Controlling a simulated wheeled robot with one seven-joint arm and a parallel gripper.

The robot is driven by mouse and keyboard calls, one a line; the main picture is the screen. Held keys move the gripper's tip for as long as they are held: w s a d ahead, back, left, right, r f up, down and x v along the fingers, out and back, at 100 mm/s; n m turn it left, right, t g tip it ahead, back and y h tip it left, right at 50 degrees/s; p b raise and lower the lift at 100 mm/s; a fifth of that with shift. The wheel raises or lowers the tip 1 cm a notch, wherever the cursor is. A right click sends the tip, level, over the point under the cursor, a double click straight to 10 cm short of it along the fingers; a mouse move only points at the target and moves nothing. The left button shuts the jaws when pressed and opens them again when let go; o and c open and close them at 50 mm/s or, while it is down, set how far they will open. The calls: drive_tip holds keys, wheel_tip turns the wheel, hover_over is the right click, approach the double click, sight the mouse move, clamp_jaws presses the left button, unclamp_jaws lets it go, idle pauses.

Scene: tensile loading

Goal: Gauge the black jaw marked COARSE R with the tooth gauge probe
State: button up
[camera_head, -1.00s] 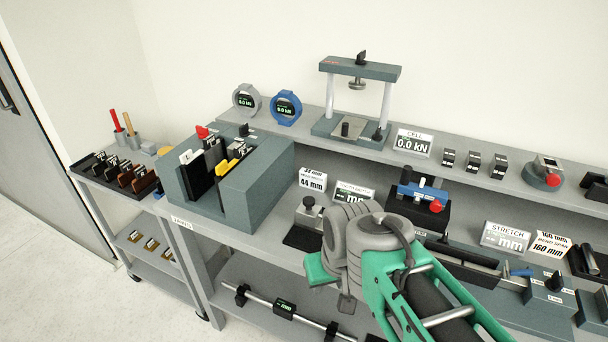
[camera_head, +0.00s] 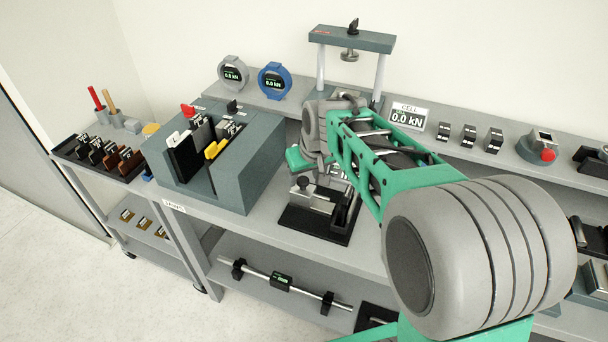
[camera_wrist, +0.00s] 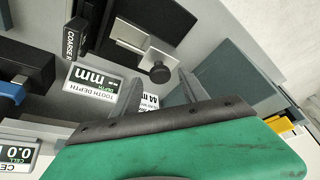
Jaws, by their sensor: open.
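In the head view, the gauge (camera_head: 312,196) stands at the shelf's front, just below my green gripper body (camera_head: 298,158); the fingers are hidden there.
A TOOTH DEPTH display (camera_wrist: 92,80) stands left of my gripper in the wrist view. A grey-green vise-like block (camera_head: 243,172) holding upright pieces stands left of the gauge. A press frame (camera_head: 352,42) stands on the upper shelf behind my arm. A rack of jaws (camera_head: 105,155) sits far left.

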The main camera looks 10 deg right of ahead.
drive_tip(key=shift+w+f, duration=0.3)
drive_tip(key=shift+f, duration=0.35)
drive_tip(key=shift+c, duration=0.3)
clamp_jaws()
idle(0.6)
